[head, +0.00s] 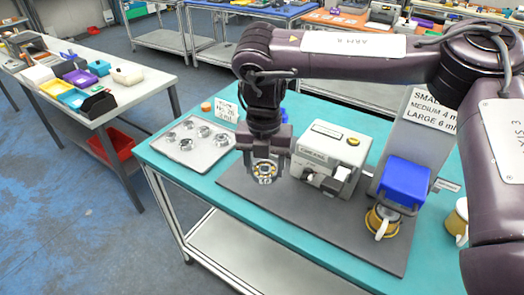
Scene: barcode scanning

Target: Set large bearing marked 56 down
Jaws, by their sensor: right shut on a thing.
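My right gripper (264,166) points down over the left part of the dark grey mat (236,186). It is shut on a round bearing (265,172) with a metal ring and yellowish parts, held between the two fingers. I cannot read a 56 on the bearing, and I cannot tell whether it touches the mat. My left gripper is not in view.
A pale tray (188,160) with several small bearings lies left on the teal table (157,157). A grey machine (332,158) stands right of the gripper. Further right are a blue-topped device (405,182), a size sign (432,108) and a yellow-white mug (458,218). The mat's front is clear.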

